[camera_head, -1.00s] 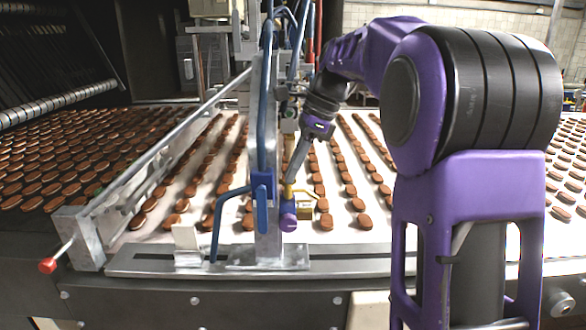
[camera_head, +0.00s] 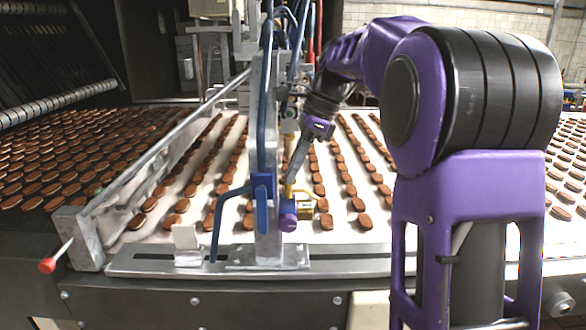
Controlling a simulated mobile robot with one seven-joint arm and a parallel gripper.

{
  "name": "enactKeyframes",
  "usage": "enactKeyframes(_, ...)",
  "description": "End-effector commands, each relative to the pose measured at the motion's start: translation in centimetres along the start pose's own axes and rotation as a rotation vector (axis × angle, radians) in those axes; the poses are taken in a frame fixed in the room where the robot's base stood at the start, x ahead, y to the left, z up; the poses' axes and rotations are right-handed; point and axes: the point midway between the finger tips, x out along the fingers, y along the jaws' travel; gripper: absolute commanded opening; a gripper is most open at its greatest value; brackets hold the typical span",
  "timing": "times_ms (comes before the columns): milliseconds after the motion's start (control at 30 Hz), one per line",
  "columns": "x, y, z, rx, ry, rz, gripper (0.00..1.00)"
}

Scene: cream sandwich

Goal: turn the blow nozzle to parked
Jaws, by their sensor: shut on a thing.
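The blow nozzle (camera_head: 301,191), a small brass-yellow part, sits on the right side of the metal post, just above the belt. A brass block (camera_head: 304,208) and a purple knob (camera_head: 288,222) are close below it. My gripper (camera_head: 290,178) reaches down from the upper right, and its tip is shut on the nozzle. The contact is small and partly hidden by the post and fingers, so the exact grip and the nozzle's pointing direction are hard to tell.
The upright metal post (camera_head: 268,150) carries blue hoses and a blue clamp (camera_head: 262,186) with a bent blue tube at left. Rows of brown biscuits lie on the white belt (camera_head: 334,234). A slanted rail (camera_head: 160,146) with a red-tipped lever (camera_head: 47,265) stands left.

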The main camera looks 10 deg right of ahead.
Motion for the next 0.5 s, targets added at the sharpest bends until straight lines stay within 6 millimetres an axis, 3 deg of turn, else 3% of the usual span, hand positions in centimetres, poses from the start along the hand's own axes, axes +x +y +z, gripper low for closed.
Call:
enactKeyframes(333,0.00,0.01,-0.02,0.000,0.000,0.000,0.00)
enactKeyframes(367,0.00,0.01,-0.02,0.000,0.000,0.000,0.13)
enactKeyframes(500,0.00,0.00,-0.02,0.000,0.000,0.000,0.39)
